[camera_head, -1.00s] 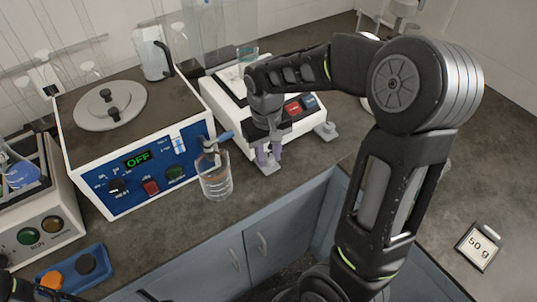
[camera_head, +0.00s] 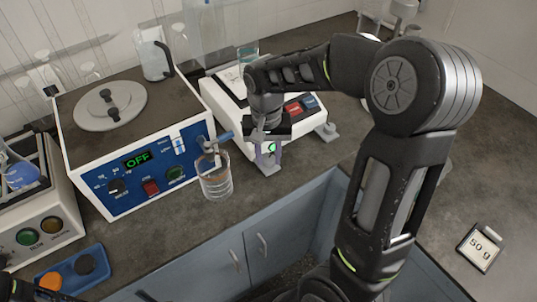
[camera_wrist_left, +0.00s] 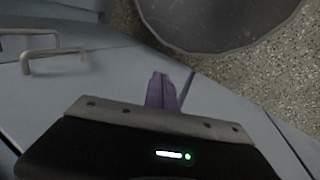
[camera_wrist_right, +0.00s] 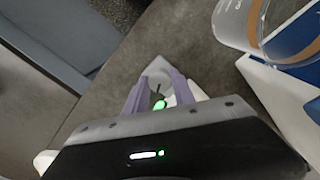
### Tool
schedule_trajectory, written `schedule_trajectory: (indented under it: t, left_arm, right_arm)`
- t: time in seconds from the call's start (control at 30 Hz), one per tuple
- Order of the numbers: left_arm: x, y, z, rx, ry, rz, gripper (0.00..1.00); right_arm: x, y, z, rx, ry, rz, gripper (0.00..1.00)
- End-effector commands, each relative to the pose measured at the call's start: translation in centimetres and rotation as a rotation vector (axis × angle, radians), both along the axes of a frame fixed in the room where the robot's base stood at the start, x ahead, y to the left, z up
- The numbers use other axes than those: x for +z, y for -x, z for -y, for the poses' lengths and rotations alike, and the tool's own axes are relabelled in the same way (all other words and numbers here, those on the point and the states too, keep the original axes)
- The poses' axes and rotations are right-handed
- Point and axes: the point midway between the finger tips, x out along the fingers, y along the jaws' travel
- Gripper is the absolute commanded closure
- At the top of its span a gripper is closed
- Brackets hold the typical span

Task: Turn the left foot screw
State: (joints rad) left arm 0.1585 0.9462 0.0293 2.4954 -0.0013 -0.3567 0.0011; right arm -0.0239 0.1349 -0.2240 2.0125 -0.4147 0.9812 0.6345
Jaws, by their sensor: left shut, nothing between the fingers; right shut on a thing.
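The white balance (camera_head: 230,97) stands on the dark counter, with a small grey foot (camera_head: 269,170) at its front left corner. My right gripper (camera_head: 268,160) points down at this foot, its purple fingers shut on the left foot screw. In the right wrist view, the fingers (camera_wrist_right: 159,82) stand on either side of the grey screw (camera_wrist_right: 158,84) above the pale foot plate. A green glowing spot (camera_wrist_right: 160,104) shows between them. The fingers hide part of the screw. My left gripper (camera_wrist_left: 162,80) is shut and empty, above the floor in front of the blue-grey cabinets.
A glass beaker (camera_head: 216,182) stands just left of my right gripper, near the blue-fronted box (camera_head: 130,200) reading OFF. Another foot (camera_head: 327,132) is at the balance's right. A 50 g weight box (camera_head: 479,248) lies at far right. The counter's front edge is close to the left foot.

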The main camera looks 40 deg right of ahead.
Motion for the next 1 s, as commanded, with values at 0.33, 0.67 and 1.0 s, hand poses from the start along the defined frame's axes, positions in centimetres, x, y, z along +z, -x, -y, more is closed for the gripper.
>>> schedule_trajectory:
  t: [0.33, 0.67, 1.0]
  left_arm:
    - [0.0, 0.0, 0.0, 0.0, 0.0, 0.0, 1.0]
    - [0.0, 0.0, 0.0, 0.0, 0.0, 0.0, 1.0]
    - [0.0, 0.0, 0.0, 0.0, 0.0, 0.0, 1.0]
  right_arm:
    - [0.1, -0.1, 0.0, 0.002, 0.0, 0.002, 0.55]
    - [0.1, 0.0, 0.0, 0.002, 0.001, 0.001, 0.48]
    - [3.5, -0.2, -0.1, 0.002, 0.0, 0.006, 0.48]
